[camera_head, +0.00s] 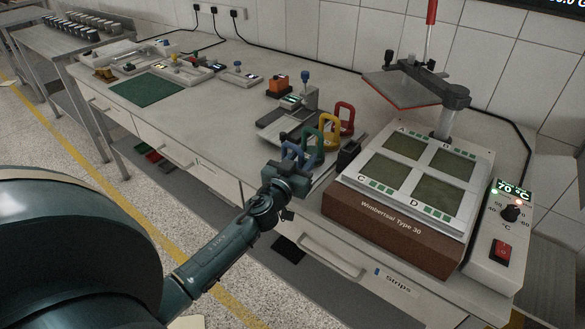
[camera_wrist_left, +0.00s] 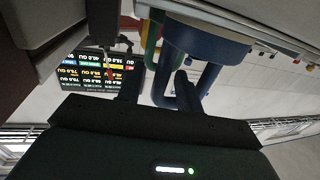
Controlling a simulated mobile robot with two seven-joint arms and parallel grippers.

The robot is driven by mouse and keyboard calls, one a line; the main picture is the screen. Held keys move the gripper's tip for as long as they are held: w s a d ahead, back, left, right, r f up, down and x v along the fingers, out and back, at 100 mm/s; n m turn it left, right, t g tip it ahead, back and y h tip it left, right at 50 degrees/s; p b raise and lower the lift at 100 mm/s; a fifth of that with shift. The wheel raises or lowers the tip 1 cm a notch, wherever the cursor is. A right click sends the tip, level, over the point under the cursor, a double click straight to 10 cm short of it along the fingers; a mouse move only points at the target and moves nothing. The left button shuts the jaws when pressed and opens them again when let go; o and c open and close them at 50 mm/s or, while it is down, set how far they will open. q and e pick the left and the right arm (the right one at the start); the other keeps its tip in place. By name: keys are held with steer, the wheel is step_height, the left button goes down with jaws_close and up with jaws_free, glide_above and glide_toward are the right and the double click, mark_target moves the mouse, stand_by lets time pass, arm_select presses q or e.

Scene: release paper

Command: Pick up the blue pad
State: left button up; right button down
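The blue pad (camera_head: 297,151) has a loop handle and is the nearest in a row of coloured pads on the bench. My left gripper (camera_head: 288,170) is at its near side, overlapping the lower part of the handle in the head view. In the left wrist view the blue pad (camera_wrist_left: 207,42) shows its round base and handle loop. The fingers of my left gripper (camera_wrist_left: 157,88) are apart there; one overlaps the loop's opening and the other is to the left of the handle. I cannot tell whether either touches it. My right gripper is not in view.
Green (camera_head: 313,139), yellow (camera_head: 328,131) and red (camera_head: 343,117) pads stand close behind. A brown hot plate unit (camera_head: 390,222) is just right, with a raised plate (camera_head: 402,88) above. The bench (camera_head: 205,110) is clear to the left, before a green mat (camera_head: 147,89).

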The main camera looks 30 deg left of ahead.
arm_select(q)
jaws_close()
stand_by(1.1)
steer(key=shift+r, duration=0.25)
